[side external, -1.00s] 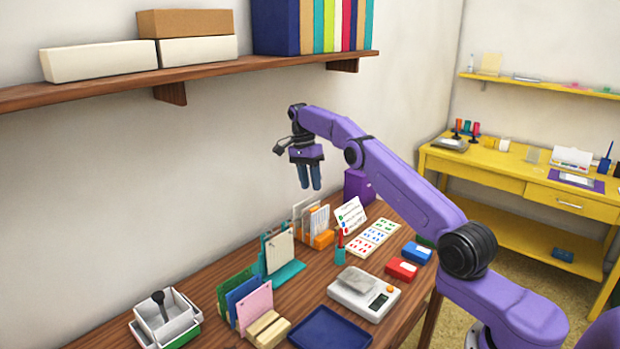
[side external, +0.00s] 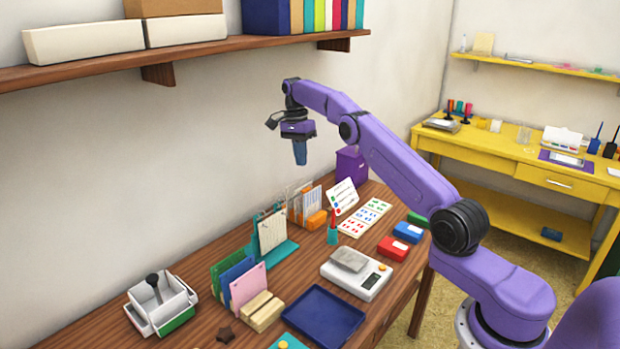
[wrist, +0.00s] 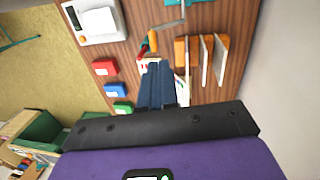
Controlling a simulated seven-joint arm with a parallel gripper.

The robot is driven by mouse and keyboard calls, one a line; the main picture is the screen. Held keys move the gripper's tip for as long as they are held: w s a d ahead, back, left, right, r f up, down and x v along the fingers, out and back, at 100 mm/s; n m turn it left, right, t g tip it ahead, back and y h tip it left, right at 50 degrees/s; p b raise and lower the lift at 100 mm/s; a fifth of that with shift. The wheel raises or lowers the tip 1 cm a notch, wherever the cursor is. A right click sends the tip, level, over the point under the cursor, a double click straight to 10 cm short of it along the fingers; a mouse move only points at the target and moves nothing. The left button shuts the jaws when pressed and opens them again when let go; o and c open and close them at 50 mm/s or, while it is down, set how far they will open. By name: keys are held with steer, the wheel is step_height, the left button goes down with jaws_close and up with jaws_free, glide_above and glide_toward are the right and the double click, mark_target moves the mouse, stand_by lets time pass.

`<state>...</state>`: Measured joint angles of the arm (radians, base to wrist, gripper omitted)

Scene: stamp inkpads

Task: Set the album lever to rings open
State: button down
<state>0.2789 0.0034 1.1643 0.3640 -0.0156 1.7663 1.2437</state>
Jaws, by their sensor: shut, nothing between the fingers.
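A teal stand (side external: 283,256) with a cream page and small dark marks along its top edge stands mid-table in the side view; it seems to be the album. Its edge shows at the top of the wrist view (wrist: 205,3). I cannot make out a lever on it or tell its rings' state. My gripper (side external: 300,160) hangs in the air, fingers down, high above the back part of the table, above and a little right of the teal stand. Its blue fingers (wrist: 157,85) are together and empty.
A scale (side external: 357,273), red inkpad (side external: 393,248) and blue inkpad (side external: 407,232) lie to the right. A wall shelf (side external: 200,53) runs above.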

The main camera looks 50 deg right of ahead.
steer(key=s+t, duration=0.7)
steer(key=s, duration=0.7)
steer(key=w+f, duration=0.8)
steer(key=shift+a, duration=0.4)
steer(key=shift+w, duration=0.2)
stand_by(0.4)
